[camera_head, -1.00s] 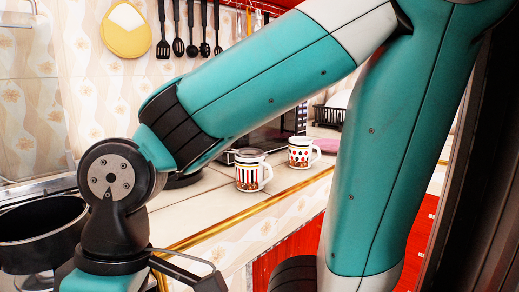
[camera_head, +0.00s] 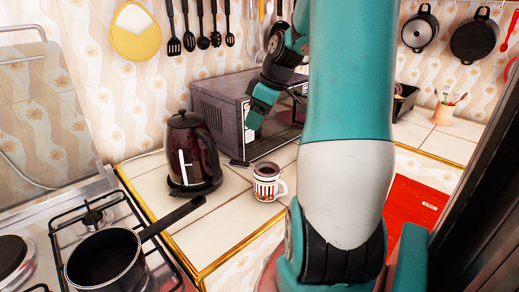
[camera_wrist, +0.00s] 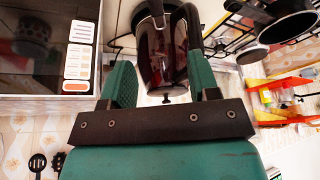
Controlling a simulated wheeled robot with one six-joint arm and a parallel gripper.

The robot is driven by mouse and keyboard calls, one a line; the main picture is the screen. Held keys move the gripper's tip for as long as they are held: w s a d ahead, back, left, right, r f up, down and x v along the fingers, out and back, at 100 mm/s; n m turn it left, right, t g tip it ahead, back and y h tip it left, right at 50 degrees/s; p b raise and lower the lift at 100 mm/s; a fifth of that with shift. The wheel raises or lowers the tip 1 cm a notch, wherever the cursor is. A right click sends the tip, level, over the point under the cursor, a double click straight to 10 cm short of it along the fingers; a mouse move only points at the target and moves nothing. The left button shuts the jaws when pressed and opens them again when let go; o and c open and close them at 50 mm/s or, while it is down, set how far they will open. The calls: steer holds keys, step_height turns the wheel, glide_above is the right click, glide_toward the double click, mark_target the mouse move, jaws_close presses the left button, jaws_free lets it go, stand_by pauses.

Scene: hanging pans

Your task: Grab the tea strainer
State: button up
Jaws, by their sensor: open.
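I cannot make out the tea strainer for certain in either view. Several black utensils (camera_head: 202,40) hang on the tiled wall in the head view, and thin, light-coloured items hang to their right, partly behind my arm. My gripper (camera_wrist: 158,58) is open in the wrist view, its two green fingers spread apart. Nothing is held between them. The dark red kettle (camera_wrist: 163,52) shows beyond the fingers. In the head view my wrist is in front of the microwave (camera_head: 222,110), below the hanging items.
The kettle (camera_head: 192,155) and a striped mug (camera_head: 267,182) stand on the tiled counter. A black saucepan (camera_head: 104,260) sits on the stove at left. My arm blocks the middle.

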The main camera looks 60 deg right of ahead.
steer(key=p, duration=0.1)
glide_toward(239, 162)
steer(key=x, duration=0.5)
steer(key=shift+d, duration=0.1)
steer(key=shift+p+x, duration=0.75)
steer(key=shift+x, duration=1.9)
steer(key=shift+s, duration=0.1)
steer(key=c, duration=1)
steer(key=shift+r, duration=0.1)
